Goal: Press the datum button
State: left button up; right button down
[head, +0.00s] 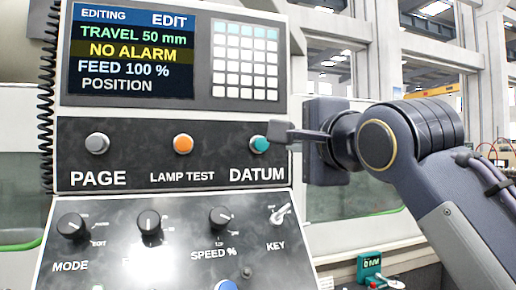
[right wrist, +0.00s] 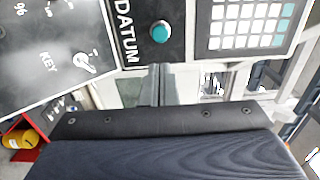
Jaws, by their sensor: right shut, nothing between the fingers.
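The teal DATUM button (head: 258,145) sits at the right end of the button row on the upright control panel, above its DATUM label. It also shows in the right wrist view (right wrist: 161,32), in front of my fingertips. My right gripper (head: 278,132) comes in from the right, its fingers shut and empty. In the head view the fingertips appear at the button's upper right edge. In the right wrist view the shut fingers (right wrist: 157,72) point toward the button, with a visible gap before it. My left gripper is not in view.
A grey PAGE button (head: 97,144) and an orange LAMP TEST button (head: 183,144) share the row. Knobs and a key switch (head: 280,214) lie below. The screen (head: 130,50) reads EDIT, NO ALARM. A keypad (head: 245,60) is above the DATUM button. A coiled cable (head: 47,100) hangs at left.

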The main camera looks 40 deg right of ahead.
aim_at(262, 144)
jog(key=shift+w, duration=0.1)
jog(key=p+x, duration=0.4)
jog(key=x, duration=0.8)
jog(key=shift+w+d+p, duration=0.1)
jog(key=shift+w+p, duration=0.25)
jog(key=shift+w+d+f, duration=0.1)
jog(key=shift+w+d, duration=0.1)
jog(key=shift+w, duration=0.35)
